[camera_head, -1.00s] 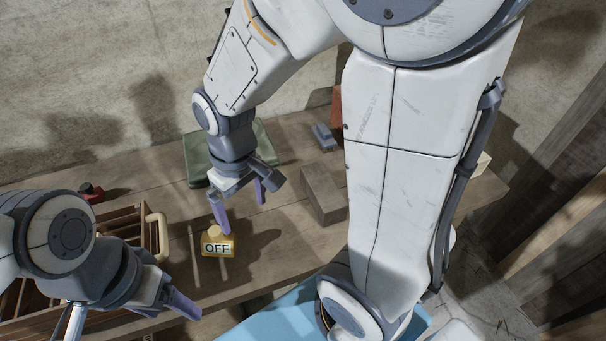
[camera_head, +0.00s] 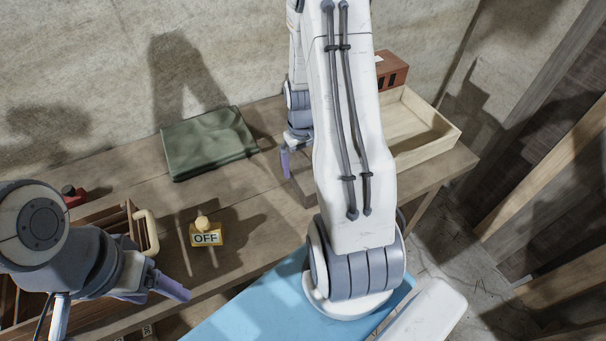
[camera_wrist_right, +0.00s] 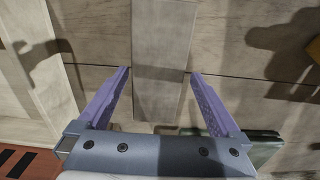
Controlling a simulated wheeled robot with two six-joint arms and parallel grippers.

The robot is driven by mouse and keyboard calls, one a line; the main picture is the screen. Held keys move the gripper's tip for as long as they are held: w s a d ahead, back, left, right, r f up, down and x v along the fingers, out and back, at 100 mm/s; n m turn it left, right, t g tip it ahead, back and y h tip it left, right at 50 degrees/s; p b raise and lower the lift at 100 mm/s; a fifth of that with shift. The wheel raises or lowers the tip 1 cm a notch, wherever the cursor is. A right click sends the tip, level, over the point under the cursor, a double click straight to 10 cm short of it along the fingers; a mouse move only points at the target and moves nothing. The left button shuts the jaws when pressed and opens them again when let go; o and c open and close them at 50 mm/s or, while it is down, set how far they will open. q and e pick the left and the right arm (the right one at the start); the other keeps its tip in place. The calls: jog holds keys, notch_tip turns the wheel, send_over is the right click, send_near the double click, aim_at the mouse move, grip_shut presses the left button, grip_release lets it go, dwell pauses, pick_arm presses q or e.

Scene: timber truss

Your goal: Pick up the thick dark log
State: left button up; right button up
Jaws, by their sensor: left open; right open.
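The thick log (camera_head: 300,190), a grey-brown squared timber block, lies on the workbench (camera_head: 275,230). In the head view my right arm hides most of it. In the right wrist view the log (camera_wrist_right: 160,50) runs up the middle of the picture. My right gripper (camera_wrist_right: 158,72) is open, with one purple finger on each side of the log; contact cannot be told. In the head view my right gripper (camera_head: 285,163) is mostly hidden behind its own arm. My left gripper (camera_head: 165,292) is open and empty near the bench's front edge, left of the log.
A green folded cloth (camera_head: 208,148) lies at the back. A yellow OFF sign (camera_head: 206,236) stands mid-bench, beside a slatted wooden crate (camera_head: 121,222). A pale wooden tray (camera_head: 440,141) and a red brick (camera_head: 392,72) are at the right.

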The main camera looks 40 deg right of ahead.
aim_at(303, 168)
jog(key=shift+w+d+f+p, duration=0.1)
jog(key=shift+f+p, duration=0.25)
jog(key=shift+f, duration=0.95)
jog(key=shift+d+f+p, duration=0.1)
jog(key=shift+f+p, duration=0.25)
jog(key=shift+f, duration=0.9)
grip_shut()
jog(key=shift+r, duration=0.2)
